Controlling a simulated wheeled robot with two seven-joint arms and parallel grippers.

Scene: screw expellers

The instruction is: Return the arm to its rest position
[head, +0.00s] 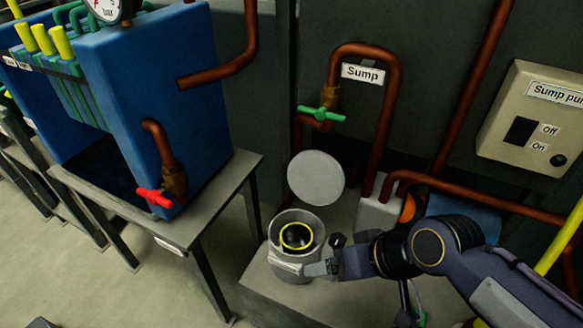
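My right arm comes in from the lower right. Its gripper (318,268) points left, with its fingertips close beside a grey cylindrical container (297,275). I cannot tell whether they touch it, or whether the fingers are open or shut. The container is open at the top and shows a yellow ring (296,236) around a dark inside. A pale strip (286,264) crosses its front side. A round grey lid (315,178) stands tilted up behind it. My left gripper is not in view.
The container stands on a grey plinth (258,292). Brown pipes with a green valve handle (321,114) rise behind, by a "Sump" label (363,74). A switch box (535,125) hangs at right. A blue machine (165,85) with a red valve handle (154,198) stands on a table at left.

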